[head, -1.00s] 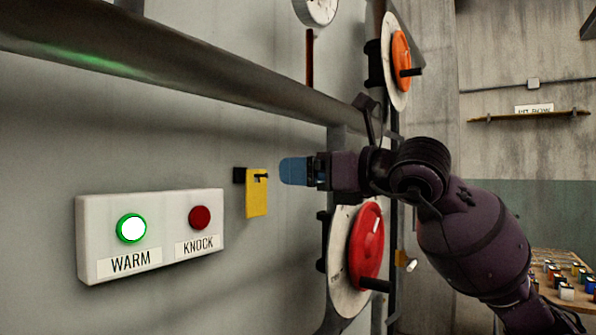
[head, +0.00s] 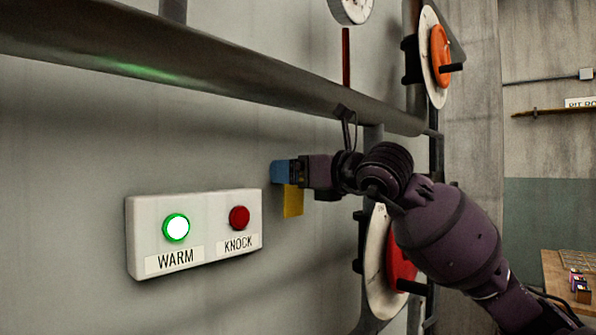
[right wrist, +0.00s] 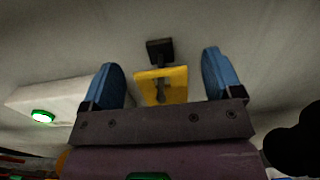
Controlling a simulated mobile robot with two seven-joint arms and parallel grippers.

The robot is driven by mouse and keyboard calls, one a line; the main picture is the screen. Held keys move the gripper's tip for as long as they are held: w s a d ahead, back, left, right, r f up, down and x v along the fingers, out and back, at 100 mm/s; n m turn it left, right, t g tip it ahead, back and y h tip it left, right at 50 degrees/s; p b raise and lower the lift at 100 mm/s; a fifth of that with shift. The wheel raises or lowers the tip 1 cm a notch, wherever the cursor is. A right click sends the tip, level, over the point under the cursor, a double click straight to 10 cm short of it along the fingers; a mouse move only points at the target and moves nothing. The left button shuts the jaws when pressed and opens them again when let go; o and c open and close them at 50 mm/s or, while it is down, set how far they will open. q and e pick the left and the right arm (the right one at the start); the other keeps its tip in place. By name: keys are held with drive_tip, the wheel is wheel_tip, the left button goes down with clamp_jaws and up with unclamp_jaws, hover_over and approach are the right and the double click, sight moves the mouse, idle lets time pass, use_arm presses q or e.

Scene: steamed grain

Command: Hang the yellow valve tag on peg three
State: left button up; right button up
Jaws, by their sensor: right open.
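The yellow valve tag (head: 293,203) hangs against the grey wall, right of the button box. In the head view my right gripper (head: 276,172) covers its upper part. In the right wrist view the tag (right wrist: 172,84) lies between the two blue fingers of my right gripper (right wrist: 162,72), with gaps on both sides. The gripper is open. A dark peg with a square wall mount (right wrist: 160,50) shows at the tag. No peg number is legible. My left gripper is out of view.
A white box (head: 140,230) with a lit WARM button (head: 176,228) and a red KNOCK button (head: 239,217) is left of the tag. A thick pipe (head: 240,85) runs above. Red (head: 401,262) and orange (head: 440,55) handwheels stand to the right.

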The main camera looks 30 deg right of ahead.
drive_tip(key=shift+c, duration=0.3)
drive_tip(key=c, duration=0.9)
drive_tip(key=o, duration=0.9)
drive_tip(key=shift+o, duration=0.2)
drive_tip(key=shift+c, duration=0.4)
drive_tip(key=c, duration=0.9)
drive_tip(key=shift+r, duration=0.2)
drive_tip(key=shift+v, duration=1.75)
